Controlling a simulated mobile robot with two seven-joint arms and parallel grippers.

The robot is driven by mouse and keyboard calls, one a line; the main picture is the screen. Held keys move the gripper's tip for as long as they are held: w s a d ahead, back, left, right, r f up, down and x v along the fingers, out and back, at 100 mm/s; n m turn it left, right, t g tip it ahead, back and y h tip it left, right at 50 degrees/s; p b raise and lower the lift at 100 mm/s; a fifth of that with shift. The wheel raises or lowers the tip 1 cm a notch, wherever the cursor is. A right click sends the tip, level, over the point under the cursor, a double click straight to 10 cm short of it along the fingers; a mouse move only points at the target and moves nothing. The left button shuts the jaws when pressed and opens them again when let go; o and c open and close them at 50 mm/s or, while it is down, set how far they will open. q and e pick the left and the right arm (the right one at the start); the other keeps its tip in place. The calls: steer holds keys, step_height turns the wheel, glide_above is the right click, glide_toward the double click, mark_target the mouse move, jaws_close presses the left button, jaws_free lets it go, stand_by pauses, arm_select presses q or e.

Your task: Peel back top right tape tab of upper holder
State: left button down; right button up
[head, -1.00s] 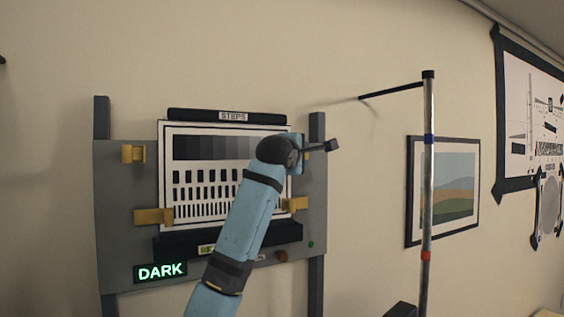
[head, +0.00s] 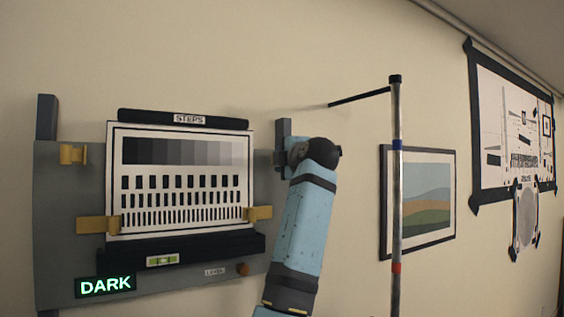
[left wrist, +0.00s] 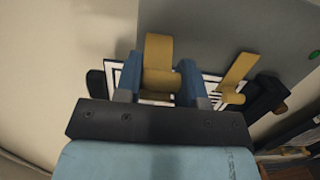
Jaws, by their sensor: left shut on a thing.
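The holder is a grey board (head: 62,215) on the wall, bearing a step chart (head: 185,182) labelled STEPS. A yellow upper left tab (head: 72,154) stands clear of the chart. A lower left tab (head: 95,225) and a lower right tab (head: 260,213) lap its edges. My left gripper (head: 281,159) is at the board's upper right edge, mostly hidden by its wrist. In the left wrist view the yellow top right tab (left wrist: 158,52) is curled between the fingers of my left gripper (left wrist: 159,86), which is shut on it. My right gripper is out of view.
A dark ledge (head: 215,248) runs under the chart, with a lit DARK sign (head: 106,285) at lower left. A metal pole (head: 397,180) with a side rod stands right of my arm. A framed landscape (head: 428,205) hangs behind it. Bare wall lies above.

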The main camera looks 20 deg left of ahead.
arm_select(q)
steer(key=shift+w+d+r, duration=0.1)
steer(key=shift+w+d, duration=0.4)
steer(key=shift+w, duration=0.1)
stand_by(0.3)
steer(key=c, duration=0.8)
jaws_free()
steer(key=shift+w, duration=0.1)
steer(key=shift+o, duration=0.4)
steer(key=shift+w+d, duration=0.15)
steer(key=shift+d, duration=0.05)
steer(key=shift+a, duration=0.1)
steer(key=b+v, duration=0.4)
steer(key=v, duration=1)
